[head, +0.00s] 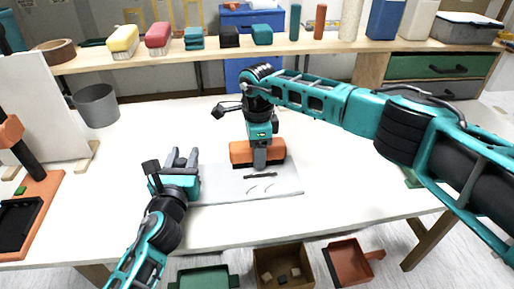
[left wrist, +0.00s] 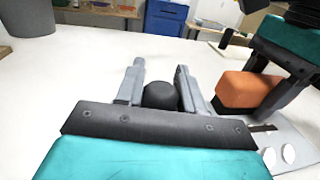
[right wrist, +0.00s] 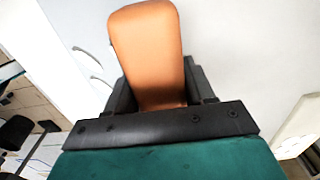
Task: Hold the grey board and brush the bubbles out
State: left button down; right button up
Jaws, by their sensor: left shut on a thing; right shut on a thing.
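The grey board (head: 285,183) lies flat on the white table. Two curved bubble marks (head: 260,188) and a short dark strip (head: 260,175) show on it; in the left wrist view the bubbles (left wrist: 278,155) look like pale discs. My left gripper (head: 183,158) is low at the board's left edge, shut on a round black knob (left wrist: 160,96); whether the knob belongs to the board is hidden. My right gripper (head: 260,160) points down, shut on the orange brush (head: 241,150). The brush is at the board's back part, beyond the bubbles; its contact with the board is hidden.
A grey bucket (head: 97,106) and a white upright panel (head: 45,105) stand at the left, with an orange tray (head: 45,190) nearer. Bins, including a green one (head: 205,277), sit below the front edge. The table right of the board is mostly clear.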

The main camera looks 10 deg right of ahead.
pick_arm(q)
jog(key=shift+f, duration=0.3)
pick_arm(e)
jog(key=s, duration=1)
jog(key=shift+s, duration=0.4)
jog(key=w, duration=1.2)
jog(key=shift+w+r, duration=0.2)
jog(key=shift+w, duration=0.1)
notch_tip(320, 180, up, 8)
